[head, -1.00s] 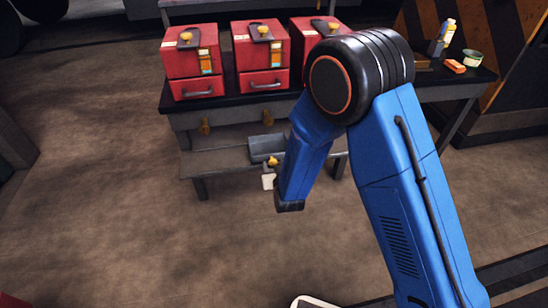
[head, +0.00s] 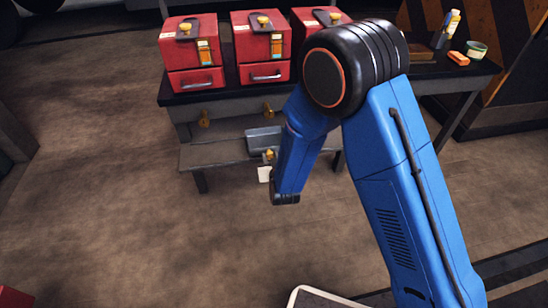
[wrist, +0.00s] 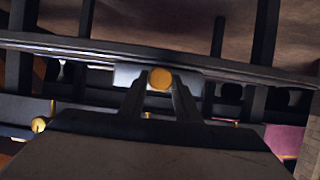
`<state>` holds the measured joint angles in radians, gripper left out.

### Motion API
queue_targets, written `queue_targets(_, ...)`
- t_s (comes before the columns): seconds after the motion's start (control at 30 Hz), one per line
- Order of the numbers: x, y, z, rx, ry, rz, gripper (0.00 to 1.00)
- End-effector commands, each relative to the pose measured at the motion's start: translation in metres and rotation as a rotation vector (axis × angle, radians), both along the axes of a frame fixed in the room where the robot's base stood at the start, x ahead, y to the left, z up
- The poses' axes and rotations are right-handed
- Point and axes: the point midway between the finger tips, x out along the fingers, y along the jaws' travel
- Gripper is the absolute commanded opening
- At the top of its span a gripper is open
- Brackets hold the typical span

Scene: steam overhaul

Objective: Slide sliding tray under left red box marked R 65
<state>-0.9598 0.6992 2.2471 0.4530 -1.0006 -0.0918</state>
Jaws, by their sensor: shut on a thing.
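The left red box (head: 193,52) stands on the bench's dark top; any R 65 marking is too small to read. The grey sliding tray (head: 263,134) rests on the bench's lower shelf, right of the left box's position, around below the middle box. Its yellow knob (head: 269,155) faces me, beside my blue arm. In the wrist view my gripper (wrist: 160,82) is shut on the yellow knob (wrist: 160,78), one finger on each side. My gripper itself is not clear in the head view, where my arm covers part of the area.
The middle red box (head: 260,48) and a partly hidden third box (head: 312,22) stand on the bench. The lower shelf (head: 212,152) is bare left of the tray. Open floor (head: 110,210) lies left.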

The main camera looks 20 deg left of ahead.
Motion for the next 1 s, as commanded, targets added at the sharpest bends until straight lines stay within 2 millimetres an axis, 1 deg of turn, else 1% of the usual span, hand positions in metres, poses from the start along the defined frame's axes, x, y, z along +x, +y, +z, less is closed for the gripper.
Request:
queue_targets(0.17, -0.020, 0.032, 0.000, 0.001, -0.001, 0.006, 0.00)
queue_targets(0.37, -0.051, 0.081, -0.001, 0.001, 0.000, 0.007, 0.00)
queue_targets(0.5, -0.074, 0.118, 0.000, 0.002, 0.000, 0.006, 0.00)
queue_targets(0.7, -0.101, 0.163, 0.000, 0.001, 0.000, 0.005, 0.00)
queue_targets(0.83, -0.114, 0.184, 0.000, 0.001, 0.001, 0.003, 0.00)
queue_targets(1.0, -0.123, 0.200, 0.000, 0.000, 0.001, 0.002, 0.00)
